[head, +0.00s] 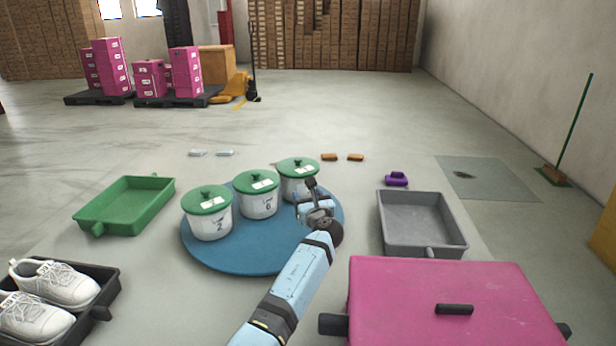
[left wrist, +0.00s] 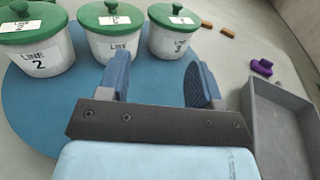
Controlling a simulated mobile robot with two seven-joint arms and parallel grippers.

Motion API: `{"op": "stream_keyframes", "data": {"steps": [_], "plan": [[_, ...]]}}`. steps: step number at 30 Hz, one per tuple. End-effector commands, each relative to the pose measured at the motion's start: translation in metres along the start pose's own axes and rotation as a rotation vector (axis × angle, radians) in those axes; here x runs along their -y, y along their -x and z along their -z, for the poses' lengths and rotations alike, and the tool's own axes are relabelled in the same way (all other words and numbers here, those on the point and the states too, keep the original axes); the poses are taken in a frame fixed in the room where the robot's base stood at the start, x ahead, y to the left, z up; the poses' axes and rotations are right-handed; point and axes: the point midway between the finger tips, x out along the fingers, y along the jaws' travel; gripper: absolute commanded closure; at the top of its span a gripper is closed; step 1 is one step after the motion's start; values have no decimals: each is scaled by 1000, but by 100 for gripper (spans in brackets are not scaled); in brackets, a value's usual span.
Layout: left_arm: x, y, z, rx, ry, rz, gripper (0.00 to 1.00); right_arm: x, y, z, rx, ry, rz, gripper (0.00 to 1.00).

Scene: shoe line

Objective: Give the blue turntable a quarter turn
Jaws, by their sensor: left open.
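The blue turntable (head: 235,256) is a flat round disc on the pale work surface; it also shows in the left wrist view (left wrist: 38,108). Three white pots with green lids stand on it in a slanting row: the left pot (head: 210,220), the middle pot (head: 257,200) and the far pot (head: 298,184). My left gripper (head: 312,196) is over the right part of the turntable, beside the far pot. In the left wrist view its two blue fingers (left wrist: 160,82) are spread with nothing between them. I cannot tell whether they touch the disc. My right gripper is not in view.
A green tray (head: 125,231) lies left, a grey tray (head: 424,250) right. A pink box (head: 438,277) is front right. White shoes (head: 58,284) sit in a dark tray (head: 97,312) front left. A purple item (head: 396,178) and orange blocks (head: 329,157) lie behind.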

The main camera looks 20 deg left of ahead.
Motion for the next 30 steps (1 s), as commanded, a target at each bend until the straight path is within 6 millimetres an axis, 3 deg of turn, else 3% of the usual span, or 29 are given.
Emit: {"op": "stream_keyframes", "data": {"steps": [3, 7, 18, 20, 23, 26, 27, 30], "plan": [[0, 0, -25, 1, 1, 0, 41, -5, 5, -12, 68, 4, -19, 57], [0, 0, -38, 0, 0, 0, 41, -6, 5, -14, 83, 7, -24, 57], [0, 0, -44, -1, 0, 0, 41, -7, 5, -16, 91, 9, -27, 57], [-1, 0, -44, -1, -1, 0, 50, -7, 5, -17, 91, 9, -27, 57], [-10, 0, -30, 4, -5, 19, 73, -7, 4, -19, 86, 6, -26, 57], [-34, 4, 4, 19, -16, 92, 96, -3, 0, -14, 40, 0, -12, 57], [-47, 9, 22, 25, -21, 138, 100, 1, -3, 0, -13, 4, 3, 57], [-74, 33, 66, 32, -31, 289, 100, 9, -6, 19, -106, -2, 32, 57]]}}
